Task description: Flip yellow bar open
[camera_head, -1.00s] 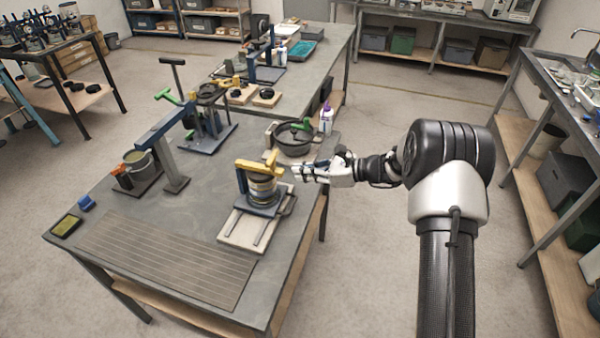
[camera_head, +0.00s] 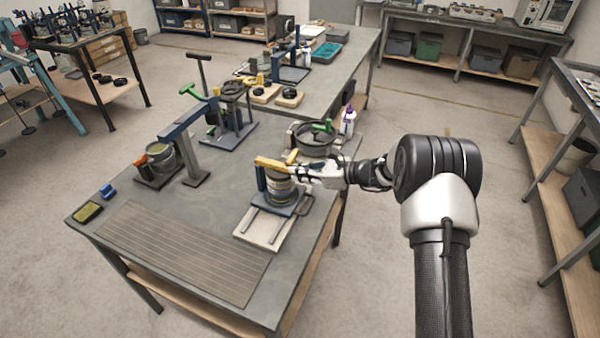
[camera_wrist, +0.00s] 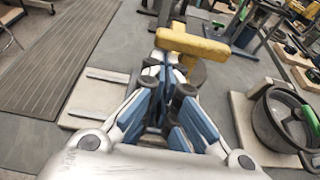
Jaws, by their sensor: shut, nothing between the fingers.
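The yellow bar (camera_head: 272,163) lies roughly level across the top of a small clamp stand holding a round grey can (camera_head: 279,188). A short yellow piece sticks up at its right end. In the wrist view the yellow bar (camera_wrist: 205,47) crosses just beyond my fingertips, with the can mostly hidden behind the fingers. My gripper (camera_head: 296,171) is shut and empty, at the right end of the bar. In the wrist view my gripper (camera_wrist: 170,82) points at the bar's underside; I cannot tell whether it touches.
The stand sits on a pale base board (camera_head: 262,231) near the bench's right edge. A dark round pot (camera_head: 315,140) with a green handle and a white bottle (camera_head: 348,122) stand behind. A blue post fixture (camera_head: 178,130) is to the left. A ribbed mat (camera_head: 180,250) lies in front.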

